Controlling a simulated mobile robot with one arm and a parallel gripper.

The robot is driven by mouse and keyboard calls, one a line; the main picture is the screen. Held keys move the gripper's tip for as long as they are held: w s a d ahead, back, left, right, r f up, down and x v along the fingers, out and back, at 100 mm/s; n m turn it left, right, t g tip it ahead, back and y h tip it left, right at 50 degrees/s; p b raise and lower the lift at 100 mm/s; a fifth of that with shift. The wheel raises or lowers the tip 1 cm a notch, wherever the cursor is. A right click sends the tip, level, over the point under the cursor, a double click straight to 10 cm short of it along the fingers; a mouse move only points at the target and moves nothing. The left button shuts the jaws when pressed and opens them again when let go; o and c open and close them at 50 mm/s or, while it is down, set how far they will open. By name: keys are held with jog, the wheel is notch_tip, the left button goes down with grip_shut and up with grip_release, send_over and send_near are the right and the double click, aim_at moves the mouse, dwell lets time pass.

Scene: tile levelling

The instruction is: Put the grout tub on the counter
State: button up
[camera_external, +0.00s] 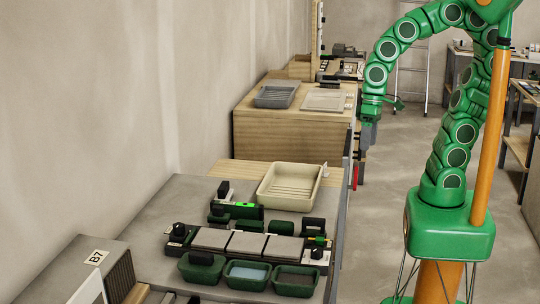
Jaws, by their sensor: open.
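I cannot tell which is the grout tub. A wooden counter (290,133) stands farther back, with a grey tray and a pale board on top. My gripper (367,130) hangs pointing down by the counter's right end, open and apart from the tubs. Its fingertips are small and hard to make out.
A cream tray (290,187) sits at the back of the grey bench (150,215). Grey tiles (247,243) lie in a dark rack behind the tubs. The grey tray (276,95) and pale board (325,100) take up much of the counter top.

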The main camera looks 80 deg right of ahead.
jog(key=s+d+n+g+h, duration=0.2)
jog(key=s+d, duration=0.8)
jog(key=shift+a+f, duration=0.1)
jog(key=shift+a, duration=0.05)
jog(key=w+a+r+m+t+y, duration=0.1)
jog(key=w+a+m+y, duration=0.4)
jog(key=w+a+m, duration=0.75)
jog(key=w+a+r+m+y, duration=0.1)
jog(key=w+a+m+y, duration=0.4)
jog(key=w+a, duration=1.45)
jog(key=w+a+f, duration=0.3)
jog(key=a+f, duration=0.1)
jog(key=f, duration=0.2)
jog(key=shift+w+f, duration=0.3)
jog(key=shift+w, duration=0.1)
jog(key=v, duration=1)
jog(key=shift+s, duration=0.15)
